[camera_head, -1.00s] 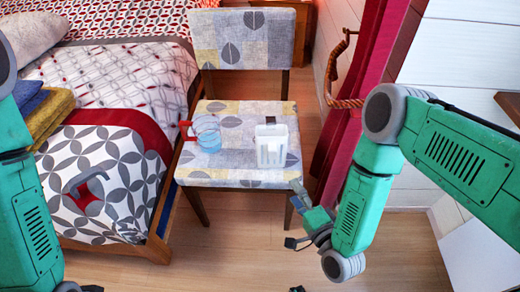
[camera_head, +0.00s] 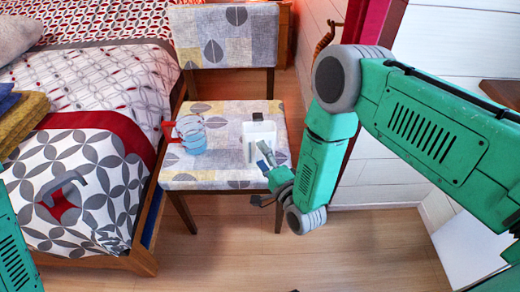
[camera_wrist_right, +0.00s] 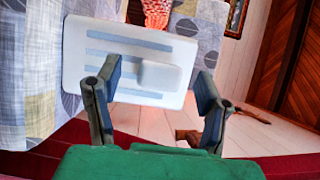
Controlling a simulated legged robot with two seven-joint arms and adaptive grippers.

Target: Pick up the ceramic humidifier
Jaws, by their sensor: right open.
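The ceramic humidifier appears to be the white box-shaped object (camera_head: 260,131) at the right side of the patterned chair seat (camera_head: 200,180). In the right wrist view a white slab-like body (camera_wrist_right: 178,52) with grey-blue stripes, seemingly the same object, fills the space ahead of and between my fingers. My right gripper (camera_head: 262,180) is open and empty at the seat's front right corner, close to the humidifier. Its two fingers also show in the wrist view (camera_wrist_right: 157,78); contact cannot be told. Only part of my left arm shows; its gripper is out of view.
A clear bluish jug-like vessel with a red handle (camera_head: 192,137) stands left of the humidifier on the seat. The chair's backrest (camera_head: 225,38) rises behind. A bed (camera_head: 90,185) stands to the left. The wooden floor (camera_head: 225,265) in front is clear.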

